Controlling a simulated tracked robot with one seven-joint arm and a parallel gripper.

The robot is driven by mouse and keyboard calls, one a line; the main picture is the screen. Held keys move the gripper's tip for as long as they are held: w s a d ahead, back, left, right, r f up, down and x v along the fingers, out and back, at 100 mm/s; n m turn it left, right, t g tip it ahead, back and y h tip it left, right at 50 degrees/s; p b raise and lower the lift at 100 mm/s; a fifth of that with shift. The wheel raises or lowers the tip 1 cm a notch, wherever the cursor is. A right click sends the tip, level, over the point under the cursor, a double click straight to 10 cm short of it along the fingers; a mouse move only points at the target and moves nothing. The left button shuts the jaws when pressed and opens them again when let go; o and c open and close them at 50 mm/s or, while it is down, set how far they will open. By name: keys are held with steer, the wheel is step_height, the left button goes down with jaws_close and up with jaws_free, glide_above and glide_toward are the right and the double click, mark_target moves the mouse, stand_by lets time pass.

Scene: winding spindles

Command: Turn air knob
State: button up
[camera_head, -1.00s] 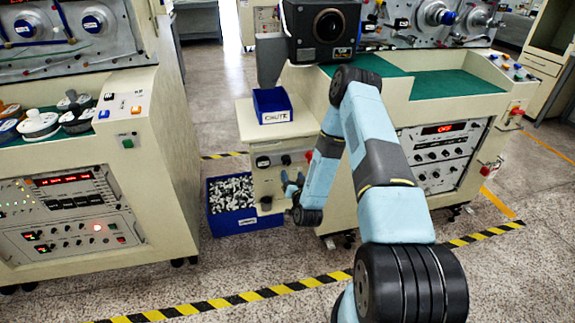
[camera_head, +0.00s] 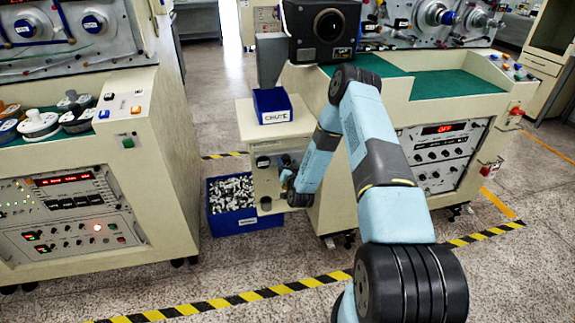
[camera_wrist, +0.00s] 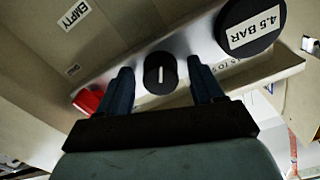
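A black round knob (camera_wrist: 160,73) with a white pointer line shows in the wrist view, on a metal plate. My gripper (camera_wrist: 159,64) is open, with one finger on each side of the knob. A gap shows between the knob and both fingers, so it is not gripped. A black round gauge (camera_wrist: 252,24) labelled "4.5 BAR" is up and right of the knob. In the head view my gripper (camera_head: 286,172) is at the panel of the cream cabinet (camera_head: 262,190), where the knob is small and hard to make out.
A red part (camera_wrist: 88,100) sits left of my left finger in the wrist view. In the head view a blue bin of small parts (camera_head: 232,226) stands on the floor by the cabinet. A blue "CHUTE" box (camera_head: 272,106) sits on its ledge.

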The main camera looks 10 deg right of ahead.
steer(key=c, duration=1)
steer(key=shift+n, duration=0.9)
steer(key=o, duration=1.1)
steer(key=shift+c, duration=0.2)
steer(key=shift+s, duration=0.1)
steer(key=s, duration=1.3)
steer(key=shift+s, duration=0.3)
